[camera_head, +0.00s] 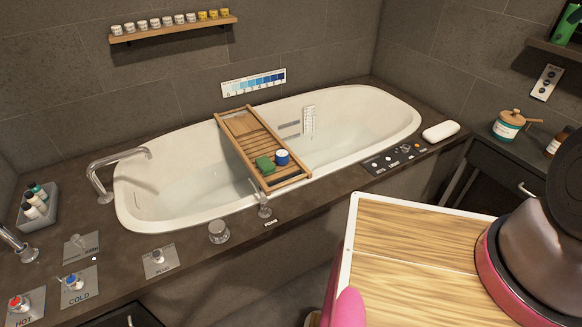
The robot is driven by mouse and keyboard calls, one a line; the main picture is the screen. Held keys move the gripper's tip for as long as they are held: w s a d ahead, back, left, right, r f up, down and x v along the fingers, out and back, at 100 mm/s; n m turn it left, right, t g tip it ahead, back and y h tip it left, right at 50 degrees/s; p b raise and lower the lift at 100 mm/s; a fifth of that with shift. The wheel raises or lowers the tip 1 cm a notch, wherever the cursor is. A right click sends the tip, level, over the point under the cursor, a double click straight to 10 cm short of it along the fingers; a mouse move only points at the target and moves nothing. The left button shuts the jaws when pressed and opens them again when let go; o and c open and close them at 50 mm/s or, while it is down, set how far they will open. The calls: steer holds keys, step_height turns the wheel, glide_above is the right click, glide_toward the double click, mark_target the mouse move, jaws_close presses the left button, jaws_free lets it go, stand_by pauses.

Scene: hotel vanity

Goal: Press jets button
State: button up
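A dark control panel (393,158) with several small round controls and pale labels is set in the tub's deck at the right front. Its labels are too small to read, so I cannot tell which control is the jets button. A white wall plate (546,82) with dark round buttons is at the upper right; its marking is also too small to read. My gripper is not visible; only parts of my own body show at the lower right.
The white bathtub (370,110) carries a wooden caddy (240,128) with a green block (265,164) and a blue-and-white cup (283,157). A white pillow-like item (441,131) lies right of the panel. HOT (19,303) and COLD (71,283) knobs stand at left.

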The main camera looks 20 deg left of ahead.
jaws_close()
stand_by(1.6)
